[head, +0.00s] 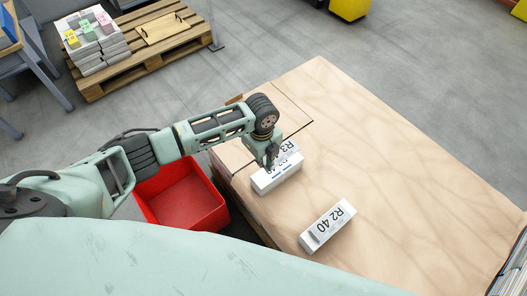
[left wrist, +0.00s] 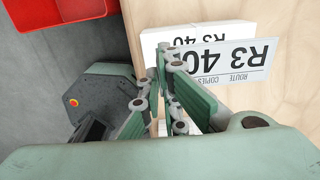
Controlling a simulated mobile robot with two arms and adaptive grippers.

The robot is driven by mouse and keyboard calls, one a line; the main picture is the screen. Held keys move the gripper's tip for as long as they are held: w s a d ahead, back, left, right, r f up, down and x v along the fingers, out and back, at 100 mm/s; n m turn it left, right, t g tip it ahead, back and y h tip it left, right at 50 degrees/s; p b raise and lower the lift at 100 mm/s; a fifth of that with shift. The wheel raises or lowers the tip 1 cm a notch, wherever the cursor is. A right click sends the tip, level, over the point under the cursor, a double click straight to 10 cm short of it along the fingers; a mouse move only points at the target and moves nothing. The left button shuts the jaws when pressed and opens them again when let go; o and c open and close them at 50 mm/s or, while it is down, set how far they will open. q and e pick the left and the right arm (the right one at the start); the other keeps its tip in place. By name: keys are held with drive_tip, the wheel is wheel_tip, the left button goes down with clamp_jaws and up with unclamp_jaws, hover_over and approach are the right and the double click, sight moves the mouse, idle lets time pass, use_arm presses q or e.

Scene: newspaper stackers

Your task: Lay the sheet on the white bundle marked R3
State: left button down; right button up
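The white bundle marked R3 (head: 277,183) lies on the wooden table near its left edge; it also shows in the left wrist view (left wrist: 152,38), partly covered. The white sheet (left wrist: 238,62), printed R3 40 with "route copies", is at my left gripper's fingertips, over the bundle. In the head view the sheet (head: 290,151) is partly hidden by the gripper. My left gripper (head: 271,162) points down over the bundle; its fingers (left wrist: 163,68) look closed together on the sheet's edge. I cannot tell whether the sheet touches the bundle. My right gripper is not in view.
A second white bundle marked R2 40 (head: 327,226) lies nearer on the table (head: 400,150). A red bin (head: 182,200) stands left of the table. A pallet (head: 130,65) with stacked papers is at the back left. The table's right side is clear.

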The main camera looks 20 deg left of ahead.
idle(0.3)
use_arm(q)
drive_tip(key=b, duration=0.5)
hover_over(262, 178)
drive_tip(key=shift+f, duration=3.95)
drive_tip(key=shift+f, duration=0.55)
drive_tip(key=c, duration=2.5)
unclamp_jaws()
drive_tip(key=shift+b, duration=0.3)
drive_tip(key=o, duration=0.6)
drive_tip(key=shift+o, duration=0.2)
